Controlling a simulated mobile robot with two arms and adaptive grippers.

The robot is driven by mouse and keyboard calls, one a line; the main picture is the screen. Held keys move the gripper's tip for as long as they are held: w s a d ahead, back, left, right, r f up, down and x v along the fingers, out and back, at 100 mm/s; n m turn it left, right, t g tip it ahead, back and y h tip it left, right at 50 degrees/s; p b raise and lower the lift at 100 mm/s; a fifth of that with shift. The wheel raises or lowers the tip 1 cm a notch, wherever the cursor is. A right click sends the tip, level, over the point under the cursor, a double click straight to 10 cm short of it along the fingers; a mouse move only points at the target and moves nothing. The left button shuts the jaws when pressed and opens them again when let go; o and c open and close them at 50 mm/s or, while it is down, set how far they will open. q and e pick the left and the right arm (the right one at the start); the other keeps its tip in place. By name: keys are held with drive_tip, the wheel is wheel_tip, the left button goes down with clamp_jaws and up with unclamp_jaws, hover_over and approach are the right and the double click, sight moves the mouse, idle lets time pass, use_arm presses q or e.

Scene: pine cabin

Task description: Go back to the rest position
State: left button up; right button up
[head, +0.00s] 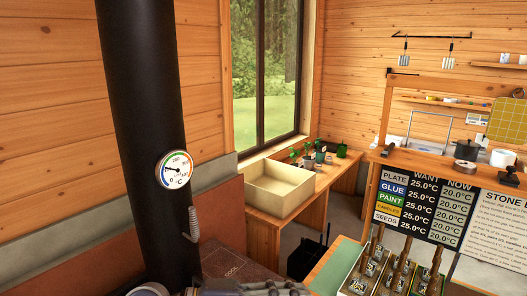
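A grey jointed mechanical part (262,288), apparently my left gripper, shows at the bottom edge in the head view. It is cut off by the frame, and its fingertips cannot be made out clearly. It appears in front of a dark brown stove top (232,262); I cannot tell if they touch. My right gripper is not in view.
A black stovepipe (140,120) with a dial thermometer (175,170) rises close on the left. A wooden bench (300,207) with a pale basin (280,186) stands under the window. A green-topped surface (336,266) with wooden-handled blocks (372,265) is at lower right, near a temperature board (425,207).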

use_arm(q)
wheel_tip(320, 180, up, 7)
drive_tip(key=a+n+t+h, duration=0.1)
drive_tip(key=n+t+h, duration=0.2)
drive_tip(key=t+h, duration=0.1)
drive_tip(key=w+a+r+n+t+y, duration=0.3)
drive_tip(key=w+a+n+t+y, duration=0.25)
drive_tip(key=a+n+t, duration=0.5)
drive_tip(key=a+f+n+y, duration=1.4)
drive_tip(key=f+n+y, duration=0.15)
drive_tip(key=f, duration=0.35)
drive_tip(key=s+f+m+g+h, duration=0.1)
drive_tip(key=s+f+g, duration=1.2)
drive_tip(key=s+f, duration=0.8)
drive_tip(key=s+f+g, duration=0.1)
drive_tip(key=s+f, duration=0.1)
drive_tip(key=f, duration=1.1)
drive_tip(key=s+f, duration=0.2)
drive_tip(key=f, duration=1)
drive_tip(key=s+a+f+g, duration=0.1)
drive_tip(key=s+a+f, duration=0.1)
drive_tip(key=s+f, duration=1.3)
drive_tip(key=shift+s+a+f+m, duration=0.3)
drive_tip(key=shift+s, duration=0.25)
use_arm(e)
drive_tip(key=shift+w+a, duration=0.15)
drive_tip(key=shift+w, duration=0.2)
